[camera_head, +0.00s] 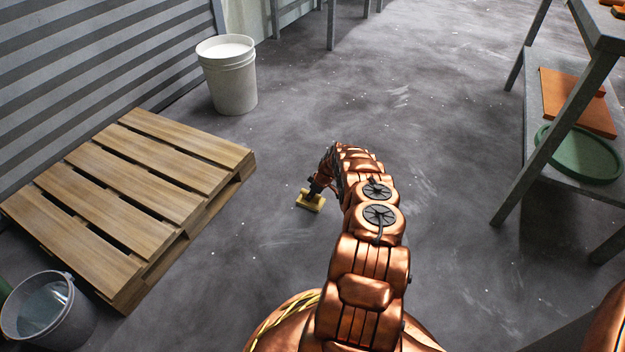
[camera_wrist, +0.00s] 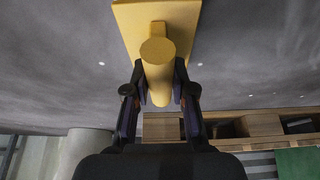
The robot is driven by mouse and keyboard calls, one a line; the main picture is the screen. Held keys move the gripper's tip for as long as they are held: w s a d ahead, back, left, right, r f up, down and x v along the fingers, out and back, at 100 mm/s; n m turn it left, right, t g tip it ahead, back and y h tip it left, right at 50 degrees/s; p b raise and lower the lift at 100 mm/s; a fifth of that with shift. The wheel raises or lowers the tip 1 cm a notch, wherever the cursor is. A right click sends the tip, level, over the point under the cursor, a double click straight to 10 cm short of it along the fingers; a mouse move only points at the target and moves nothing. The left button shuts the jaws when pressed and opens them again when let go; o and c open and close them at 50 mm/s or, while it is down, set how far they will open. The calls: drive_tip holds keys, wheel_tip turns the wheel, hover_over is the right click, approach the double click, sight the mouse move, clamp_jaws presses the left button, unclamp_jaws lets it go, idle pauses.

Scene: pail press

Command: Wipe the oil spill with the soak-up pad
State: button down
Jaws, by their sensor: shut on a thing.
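The soak-up pad (camera_head: 310,203) is a yellow block with a round yellow handle. It is at or just above the floor, right of the pallet; I cannot tell whether it touches. My gripper (camera_head: 317,187) is shut on its handle. In the wrist view, the fingers of my gripper (camera_wrist: 158,88) sit on both sides of the handle (camera_wrist: 158,60), with the pad (camera_wrist: 130,20) beyond it. No oil spill stands out clearly on the dark grey floor; my arm hides part of the floor.
A wooden pallet (camera_head: 135,185) lies at left. A white pail (camera_head: 232,90) stands behind it, and a grey bucket (camera_head: 50,312) stands at the lower left. A metal rack (camera_head: 563,125) at right holds a green lid (camera_head: 580,154) and an orange board (camera_head: 578,98). Floor is open between them.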

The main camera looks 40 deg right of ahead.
drive_tip(key=shift+s+a, duration=0.2)
drive_tip(key=shift+a, duration=0.3)
drive_tip(key=shift+s+a, duration=0.2)
drive_tip(key=shift+a, duration=0.25)
drive_tip(key=shift+a+f, duration=0.15)
drive_tip(key=shift+b, duration=0.4)
drive_tip(key=shift+w+d+b, duration=0.3)
drive_tip(key=shift+d, duration=0.65)
drive_tip(key=shift+w+d+b, duration=0.3)
drive_tip(key=shift+d, duration=0.65)
drive_tip(key=shift+d+r+p, duration=0.1)
drive_tip(key=shift+r+p, duration=0.25)
drive_tip(key=shift+r, duration=0.1)
wheel_tip(320, 180, up, 3)
drive_tip(key=shift+f+p, duration=0.2)
drive_tip(key=shift+p, duration=0.5)
drive_tip(key=shift+r+p, duration=2.05)
drive_tip(key=shift+r, duration=0.5)
